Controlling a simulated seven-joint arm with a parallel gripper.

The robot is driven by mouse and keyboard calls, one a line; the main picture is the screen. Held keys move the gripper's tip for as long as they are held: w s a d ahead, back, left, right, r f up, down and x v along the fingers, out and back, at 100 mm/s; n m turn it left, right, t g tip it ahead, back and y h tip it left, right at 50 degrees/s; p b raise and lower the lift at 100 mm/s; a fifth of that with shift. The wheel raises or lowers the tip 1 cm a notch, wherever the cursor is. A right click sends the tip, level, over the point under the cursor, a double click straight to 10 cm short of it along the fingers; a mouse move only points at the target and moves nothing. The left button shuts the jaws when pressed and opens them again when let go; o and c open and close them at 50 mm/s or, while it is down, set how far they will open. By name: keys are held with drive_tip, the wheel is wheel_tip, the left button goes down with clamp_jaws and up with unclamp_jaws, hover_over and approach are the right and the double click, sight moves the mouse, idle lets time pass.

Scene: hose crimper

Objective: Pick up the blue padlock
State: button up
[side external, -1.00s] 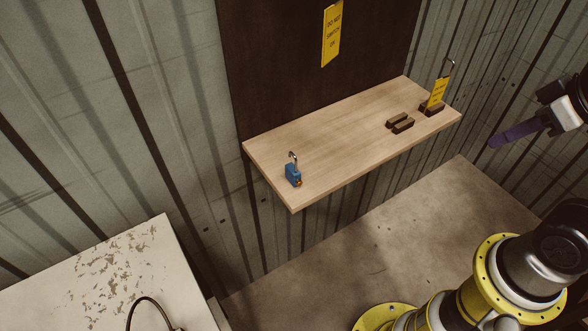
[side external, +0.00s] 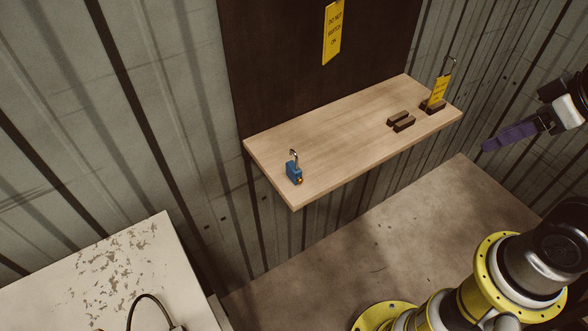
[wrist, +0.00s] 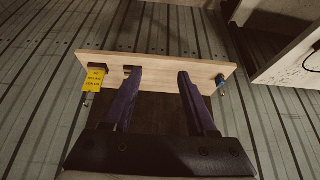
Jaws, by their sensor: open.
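The blue padlock (side external: 294,172) stands upright at the near left end of the wooden shelf (side external: 330,140), its metal shackle up. In the wrist view the padlock (wrist: 220,80) is small, at the right end of the shelf (wrist: 160,66), to the right of my fingers. My gripper (side external: 490,146) is at the right edge of the side view, well away from the padlock and right of the shelf. In the wrist view its two purple fingers (wrist: 157,75) are spread apart with nothing between them.
Dark brown blocks (side external: 401,121) lie on the shelf's right half. A yellow tag (side external: 438,92) with a hook stands in a dark holder at the far right end. Another yellow tag (side external: 332,32) hangs on the dark board above. A worn white cabinet (side external: 120,270) stands at lower left.

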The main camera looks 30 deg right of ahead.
sight(299, 176)
drive_tip(key=w+d+f+n+g+h, duration=0.25)
drive_tip(key=w+f+n+h, duration=0.3)
drive_tip(key=n, duration=0.35)
drive_tip(key=w+a+f+n+t+h, duration=0.1)
drive_tip(key=w+a+n+t+h, duration=0.2)
drive_tip(key=w+n, duration=0.55)
drive_tip(key=w+a+f+n+t+y, duration=0.2)
drive_tip(key=a+f+n+t+y, duration=0.25)
drive_tip(key=a+n, duration=0.6)
drive_tip(key=w+a+f+n+t+y, duration=0.1)
drive_tip(key=a+f+n+t+y, duration=0.3)
drive_tip(key=a+n, duration=0.65)
drive_tip(key=shift+w+a+f+m+g, duration=0.15)
drive_tip(key=shift+w+a+f+m, duration=0.4)
drive_tip(key=shift+w, duration=0.6)
drive_tip(key=shift+w+a+f+m+g, duration=0.1)
drive_tip(key=shift+w+f+m+g, duration=0.15)
drive_tip(key=shift+w+f, duration=0.7)
drive_tip(key=shift+w+a+f+m+g, duration=0.1)
drive_tip(key=shift+w+a+f+m, duration=0.3)
drive_tip(key=shift+w, duration=0.95)
clamp_jaws()
